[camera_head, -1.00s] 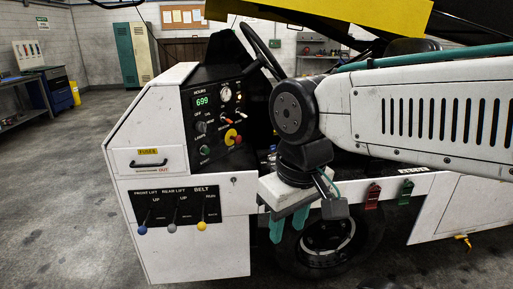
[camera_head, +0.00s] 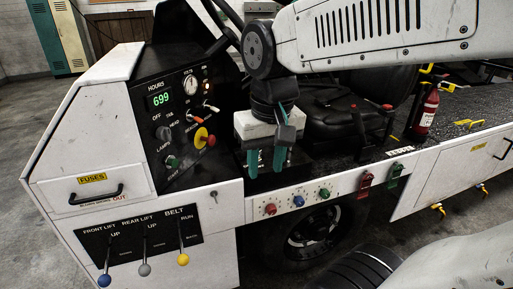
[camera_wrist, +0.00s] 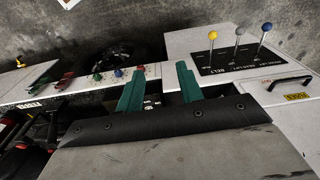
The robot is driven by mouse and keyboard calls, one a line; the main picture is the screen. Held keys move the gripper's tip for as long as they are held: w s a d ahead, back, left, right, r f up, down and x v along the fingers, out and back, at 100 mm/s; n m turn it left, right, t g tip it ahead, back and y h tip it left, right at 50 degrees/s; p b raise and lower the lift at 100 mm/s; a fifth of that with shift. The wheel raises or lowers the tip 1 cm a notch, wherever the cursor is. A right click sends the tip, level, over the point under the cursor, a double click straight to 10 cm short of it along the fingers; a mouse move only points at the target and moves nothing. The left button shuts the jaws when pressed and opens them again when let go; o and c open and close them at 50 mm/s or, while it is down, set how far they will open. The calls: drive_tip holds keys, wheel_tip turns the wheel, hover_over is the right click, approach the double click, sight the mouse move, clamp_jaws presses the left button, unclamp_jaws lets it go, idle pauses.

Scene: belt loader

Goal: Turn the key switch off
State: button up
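The black control panel (camera_head: 150,95) of the loader stands left of centre in the head view. It carries a green 699 hour display (camera_head: 160,99), a lamp knob (camera_head: 163,133), a yellow-ringed red button (camera_head: 203,138) and a green button (camera_head: 172,162). I cannot clearly pick out the key switch; a small metal piece (camera_head: 214,194) on the white front below is too small to identify. My gripper (camera_head: 266,160) is right of the panel, pointing down, with its teal fingers apart and empty. They also show spread in the wrist view (camera_wrist: 160,88).
Front lift, rear lift and belt levers (camera_head: 145,252) stand at lower left, below the fuse drawer (camera_head: 90,190). Coloured knobs (camera_head: 298,201) and red and green clips (camera_head: 366,180) line the sill. A black seat (camera_head: 340,110) and fire extinguisher (camera_head: 428,108) are to the right.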

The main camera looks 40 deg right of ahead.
drive_tip(key=w+d+f+m, duration=0.3)
drive_tip(key=w+d, duration=0.3)
drive_tip(key=w, duration=0.3)
drive_tip(key=w+d+f+m, duration=0.4)
drive_tip(key=w+d+m, duration=0.1)
drive_tip(key=w, duration=0.5)
drive_tip(key=w+d+f+m+g, duration=0.1)
drive_tip(key=w+d+f+m, duration=0.3)
drive_tip(key=w+d, duration=0.3)
drive_tip(key=shift+w+d, duration=0.15)
drive_tip(key=shift+w, duration=1.15)
drive_tip(key=shift+w+d+f+m, duration=0.1)
drive_tip(key=shift+d+f+m, duration=0.05)
drive_tip(key=shift+f+m, duration=0.15)
wheel_tip(320, 180, down, 7)
drive_tip(key=shift+f, duration=0.2)
clamp_jaws()
